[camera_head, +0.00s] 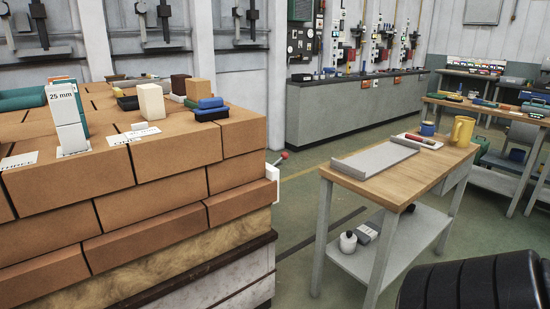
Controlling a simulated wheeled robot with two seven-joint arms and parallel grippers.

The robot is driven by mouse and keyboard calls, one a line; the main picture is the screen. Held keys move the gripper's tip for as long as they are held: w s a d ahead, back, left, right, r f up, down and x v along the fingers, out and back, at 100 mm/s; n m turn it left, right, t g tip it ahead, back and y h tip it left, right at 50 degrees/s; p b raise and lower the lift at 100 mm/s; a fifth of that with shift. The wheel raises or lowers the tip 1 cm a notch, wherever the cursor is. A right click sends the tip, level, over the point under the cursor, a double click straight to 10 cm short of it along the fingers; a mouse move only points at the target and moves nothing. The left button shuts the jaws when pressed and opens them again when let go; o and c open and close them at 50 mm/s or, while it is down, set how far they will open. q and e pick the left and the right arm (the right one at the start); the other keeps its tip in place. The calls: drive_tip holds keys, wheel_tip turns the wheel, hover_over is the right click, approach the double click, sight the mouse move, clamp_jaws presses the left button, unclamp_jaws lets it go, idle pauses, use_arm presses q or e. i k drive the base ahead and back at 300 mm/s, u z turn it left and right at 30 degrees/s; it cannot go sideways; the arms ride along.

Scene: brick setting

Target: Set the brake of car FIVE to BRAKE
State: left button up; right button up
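A car stacked with brown bricks (165,157) fills the left side, on a yellowish fibrous layer (150,258) over a pale base (225,290). A lever with a red knob (284,155) shows just past the stack's right edge, beside a white plate (273,181). I cannot tell whether it is a brake lever, or its setting. One paper card (20,160) on the bricks reads THREE. A second card (133,136) is too small to read surely. No car marked FIVE can be made out. Neither of my grippers is in view.
A wooden-topped trolley (420,172) with a grey tray (376,158) and a yellow mug (462,130) stands right. A grey counter (355,105) lines the back wall. A black ribbed shape (480,285) fills the bottom right. Green floor (300,205) lies open between stack and trolley.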

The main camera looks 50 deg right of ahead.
sight(284, 156)
drive_tip(key=k, duration=0.95)
drive_tip(key=z, duration=1.5)
drive_tip(key=i, duration=0.9)
drive_tip(key=u, duration=0.35)
drive_tip(key=i, duration=1.7)
drive_tip(key=u, duration=0.55)
